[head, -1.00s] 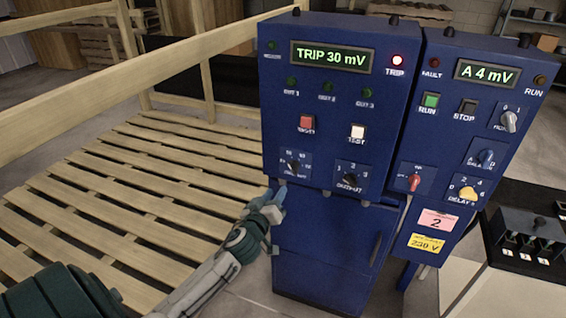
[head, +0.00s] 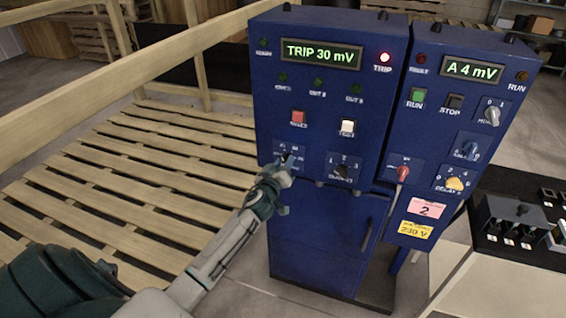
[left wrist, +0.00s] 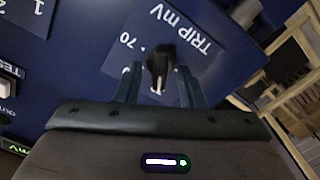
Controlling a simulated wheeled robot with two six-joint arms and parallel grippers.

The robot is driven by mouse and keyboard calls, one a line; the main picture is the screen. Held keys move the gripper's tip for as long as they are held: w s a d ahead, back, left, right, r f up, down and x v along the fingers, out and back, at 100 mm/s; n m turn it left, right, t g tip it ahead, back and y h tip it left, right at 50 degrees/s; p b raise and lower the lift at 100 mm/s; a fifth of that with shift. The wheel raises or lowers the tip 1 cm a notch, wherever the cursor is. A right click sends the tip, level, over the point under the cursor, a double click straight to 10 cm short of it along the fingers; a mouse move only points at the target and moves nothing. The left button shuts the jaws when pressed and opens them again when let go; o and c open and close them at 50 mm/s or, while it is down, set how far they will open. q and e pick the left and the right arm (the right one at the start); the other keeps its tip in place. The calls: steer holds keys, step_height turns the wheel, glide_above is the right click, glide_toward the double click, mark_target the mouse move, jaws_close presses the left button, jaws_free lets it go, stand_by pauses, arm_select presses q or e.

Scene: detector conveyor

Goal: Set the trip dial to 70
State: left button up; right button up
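The trip dial is a small black knob (head: 289,158) at the lower left of the left blue cabinet's front, partly hidden by my gripper. The display (head: 320,54) above it reads "TRIP 30 mV". My left gripper (head: 282,170) reaches up to the dial from below. In the left wrist view the black knob (left wrist: 160,60) stands between the two fingers (left wrist: 158,85), which are open with a little gap on each side. Its white pointer line points down toward the palm. The "70" mark lies up and left of the knob. My right gripper is not in view.
A second selector dial (head: 342,172) sits just right of the trip dial, with red (head: 298,117) and white (head: 347,127) buttons above. A red-handled switch (head: 402,174) is on the right cabinet. A wooden pallet-like deck (head: 130,190) lies at left.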

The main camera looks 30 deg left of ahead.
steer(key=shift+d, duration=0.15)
arm_select(q)
steer(key=c, duration=0.7)
jaws_close()
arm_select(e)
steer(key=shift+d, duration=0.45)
